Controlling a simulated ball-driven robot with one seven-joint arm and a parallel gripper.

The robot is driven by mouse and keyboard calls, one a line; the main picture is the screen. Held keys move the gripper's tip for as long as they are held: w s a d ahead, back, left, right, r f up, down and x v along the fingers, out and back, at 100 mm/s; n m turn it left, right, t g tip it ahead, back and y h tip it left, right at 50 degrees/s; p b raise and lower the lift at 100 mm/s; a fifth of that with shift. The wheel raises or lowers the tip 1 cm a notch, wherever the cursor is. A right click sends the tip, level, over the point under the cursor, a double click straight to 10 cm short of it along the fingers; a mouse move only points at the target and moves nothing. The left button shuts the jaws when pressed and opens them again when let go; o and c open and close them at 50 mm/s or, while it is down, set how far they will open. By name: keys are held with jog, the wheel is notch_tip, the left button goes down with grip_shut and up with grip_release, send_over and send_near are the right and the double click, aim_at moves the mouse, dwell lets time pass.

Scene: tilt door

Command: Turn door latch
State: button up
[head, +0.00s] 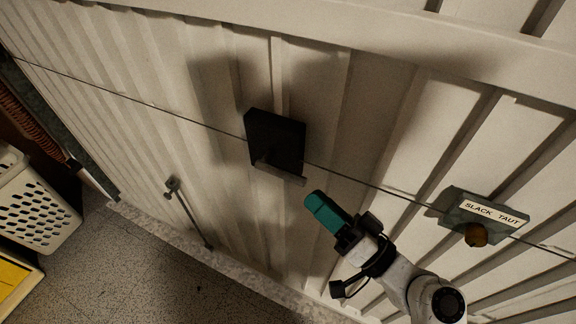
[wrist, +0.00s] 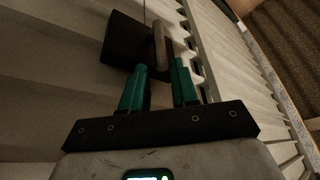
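The door latch has a dark square plate (head: 275,137) on the pale ribbed door and a grey lever handle (head: 281,173) along its lower edge. In the wrist view the plate (wrist: 127,40) is at the top, with the handle (wrist: 160,42) standing at its right side. My gripper (head: 311,199) has teal fingers and is just below and right of the handle in the head view. In the wrist view my gripper (wrist: 160,67) is open, with the handle's near end in line with the gap between the fingertips. I cannot tell whether they touch.
A thin cable (head: 375,185) runs across the door past the plate to a green box (head: 484,214) labelled "SLACK TAUT" with an orange knob. A thin rod (head: 190,214) is low on the door. A white basket (head: 33,205) stands at left; the speckled floor (head: 165,275) is clear.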

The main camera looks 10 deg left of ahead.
aim_at(289, 173)
jog(key=p+x, duration=0.2)
jog(key=x, duration=0.4)
jog(key=shift+r, duration=0.15)
jog(key=shift+x, duration=0.9)
jog(key=shift+c, duration=0.4)
grip_shut()
